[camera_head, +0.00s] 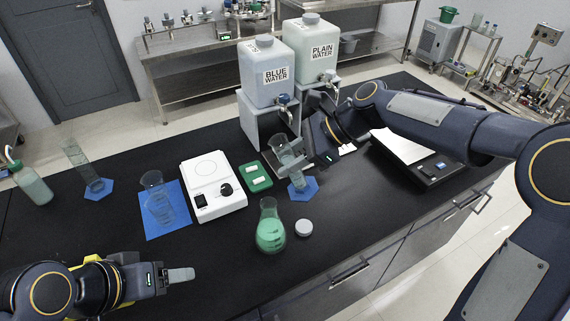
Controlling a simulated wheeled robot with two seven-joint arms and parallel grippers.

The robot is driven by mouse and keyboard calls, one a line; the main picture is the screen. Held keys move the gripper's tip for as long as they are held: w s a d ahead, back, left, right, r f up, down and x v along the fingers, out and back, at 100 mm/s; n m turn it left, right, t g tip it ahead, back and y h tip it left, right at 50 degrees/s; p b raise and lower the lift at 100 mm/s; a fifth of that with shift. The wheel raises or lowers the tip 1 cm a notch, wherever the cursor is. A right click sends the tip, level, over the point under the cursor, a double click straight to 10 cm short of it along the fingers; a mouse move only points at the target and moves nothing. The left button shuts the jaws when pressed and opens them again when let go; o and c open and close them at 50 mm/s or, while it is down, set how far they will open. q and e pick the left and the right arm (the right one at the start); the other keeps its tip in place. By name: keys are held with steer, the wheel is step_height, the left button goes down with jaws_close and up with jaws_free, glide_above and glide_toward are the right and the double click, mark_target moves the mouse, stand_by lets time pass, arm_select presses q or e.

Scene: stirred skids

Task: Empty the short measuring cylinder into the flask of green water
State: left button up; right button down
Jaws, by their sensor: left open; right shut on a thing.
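The short measuring cylinder (283,151), clear with a blue hexagonal foot, is right of centre. My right gripper (291,165) is shut around its body from the right. The cylinder looks about upright; I cannot tell whether its foot touches the bench. The flask of green water (270,232) stands in front of it, nearer the front edge, with its mouth open. My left gripper (181,275) is open and empty at the lower left, apart from everything. What the short cylinder contains is hard to make out.
A taller cylinder (77,158), a wash bottle (32,184) and water tanks (266,74) stand farther away.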

steer(key=shift+w+d+f+t, duration=0.15)
steer(key=shift+w+f+t, duration=0.05)
steer(key=shift+f+t, duration=0.1)
steer(key=shift+n+h, duration=0.3)
steer(key=shift+w+d+f+t+b, duration=0.1)
steer(key=shift+w+f+t+b, duration=0.05)
steer(key=shift+f+t+b, duration=0.15)
stand_by(0.4)
steer(key=shift+w+d+f+n+t+h, duration=0.15)
steer(key=shift+f+n+t+h, duration=0.15)
steer(key=shift+t+h, duration=0.15)
steer(key=shift+w+f+t+h+b, duration=0.15)
steer(key=shift+f+t+h+b, duration=0.1)
steer(key=shift+t+b, duration=0.15)
